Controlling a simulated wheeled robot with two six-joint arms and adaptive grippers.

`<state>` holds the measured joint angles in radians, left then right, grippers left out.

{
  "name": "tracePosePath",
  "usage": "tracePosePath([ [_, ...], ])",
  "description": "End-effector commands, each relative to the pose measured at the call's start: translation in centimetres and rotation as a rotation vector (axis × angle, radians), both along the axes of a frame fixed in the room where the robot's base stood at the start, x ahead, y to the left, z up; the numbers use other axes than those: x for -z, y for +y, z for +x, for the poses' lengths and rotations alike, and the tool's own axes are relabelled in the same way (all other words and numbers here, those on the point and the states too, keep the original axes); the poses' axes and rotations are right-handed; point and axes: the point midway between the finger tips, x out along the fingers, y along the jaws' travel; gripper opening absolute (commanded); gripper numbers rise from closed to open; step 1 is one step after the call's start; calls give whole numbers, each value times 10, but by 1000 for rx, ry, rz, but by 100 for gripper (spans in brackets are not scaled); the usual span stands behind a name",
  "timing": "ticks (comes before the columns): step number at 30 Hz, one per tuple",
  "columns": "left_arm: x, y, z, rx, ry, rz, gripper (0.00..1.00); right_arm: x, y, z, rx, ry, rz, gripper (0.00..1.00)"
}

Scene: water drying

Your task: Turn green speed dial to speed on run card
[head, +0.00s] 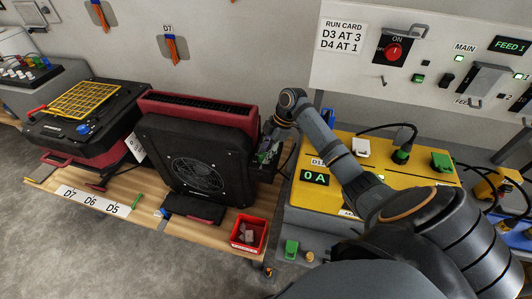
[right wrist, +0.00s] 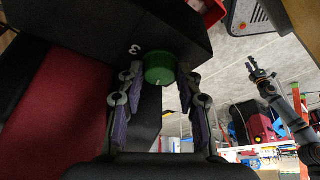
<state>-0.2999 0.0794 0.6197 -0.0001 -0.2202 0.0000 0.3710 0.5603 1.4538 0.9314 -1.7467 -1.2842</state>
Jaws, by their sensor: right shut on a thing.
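The run card (head: 343,35) on the wall panel reads D3 AT 3 and D4 AT 1. A black and red fan unit (head: 165,145) stands on the wooden bench. My right gripper (head: 268,152) is at its right side. In the right wrist view the green speed dial (right wrist: 160,66) sits between the fingers of my right gripper (right wrist: 161,78), which is shut on it. A white mark shows on the dial, and a white 3 (right wrist: 135,49) is beside it. In the right wrist view, what looks like my left gripper (right wrist: 260,72) is small and distant; its jaws are unclear.
A yellow unit (head: 318,197) with a display reading 0 A stands right of the fan. A red bin (head: 249,232) is at the bench's front edge. A black unit with a yellow grille (head: 85,100) stands left. The wall panel has a red switch (head: 393,51).

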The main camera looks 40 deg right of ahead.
Motion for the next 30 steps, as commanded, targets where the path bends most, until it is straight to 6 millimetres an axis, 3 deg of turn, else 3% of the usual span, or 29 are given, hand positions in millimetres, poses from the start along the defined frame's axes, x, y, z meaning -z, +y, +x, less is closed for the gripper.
tracePosePath([
  [10, 3, 0, 0, 0, 0, 0, 40, 0, -1, 2, -127, -2, -3, 3],
  [26, 3, 0, 0, 0, 0, 0, 40, 0, -1, 2, -147, -1, -2, 3],
  [27, 3, 0, 0, 0, 0, 0, 40, 0, -1, 2, -147, -1, -2, 39],
  [30, 3, 0, 0, 0, -1, 0, 40, 0, -1, 2, -147, -1, -2, 52],
])
